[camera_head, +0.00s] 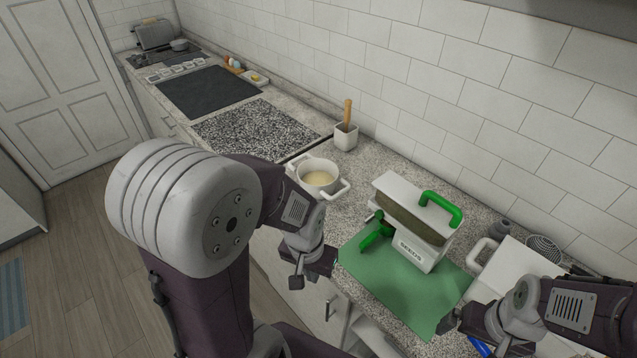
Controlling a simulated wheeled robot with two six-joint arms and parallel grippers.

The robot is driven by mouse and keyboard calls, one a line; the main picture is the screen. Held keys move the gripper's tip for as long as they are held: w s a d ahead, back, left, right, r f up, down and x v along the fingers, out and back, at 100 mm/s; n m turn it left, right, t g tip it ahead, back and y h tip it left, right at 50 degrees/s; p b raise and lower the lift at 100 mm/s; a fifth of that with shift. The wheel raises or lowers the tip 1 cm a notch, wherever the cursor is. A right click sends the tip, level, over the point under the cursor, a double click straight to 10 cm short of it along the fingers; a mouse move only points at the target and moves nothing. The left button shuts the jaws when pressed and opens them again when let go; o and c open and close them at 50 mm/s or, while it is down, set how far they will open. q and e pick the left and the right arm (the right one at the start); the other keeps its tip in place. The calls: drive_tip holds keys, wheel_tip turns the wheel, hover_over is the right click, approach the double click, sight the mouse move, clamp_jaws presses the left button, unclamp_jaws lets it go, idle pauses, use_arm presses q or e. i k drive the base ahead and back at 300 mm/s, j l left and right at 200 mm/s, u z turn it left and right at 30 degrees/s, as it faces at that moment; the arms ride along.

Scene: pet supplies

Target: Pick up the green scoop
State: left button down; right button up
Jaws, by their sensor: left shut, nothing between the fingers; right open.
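A green scoop (376,232) is at the left side of a white container (412,252) on a green mat (445,293). I cannot tell whether it touches the container. The container has dark lettering on its front and a green handle (441,207) on top. My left gripper (328,262) is shut and empty, left of the mat's edge and apart from the scoop. My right gripper (452,322) is open near the mat's lower right corner, apart from the scoop. Its fingers are partly hidden by its wrist.
A white pot (319,180) with pale contents stands behind my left gripper. A white holder (346,138) with a wooden handle stands near the wall. A white tray (510,262), a wire whisk (543,246) and a blue object (479,346) are at the right. The mat's front part is bare.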

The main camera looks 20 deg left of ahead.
sight(384, 228)
drive_tip(key=j+u, duration=0.3)
drive_tip(key=j, duration=1.4)
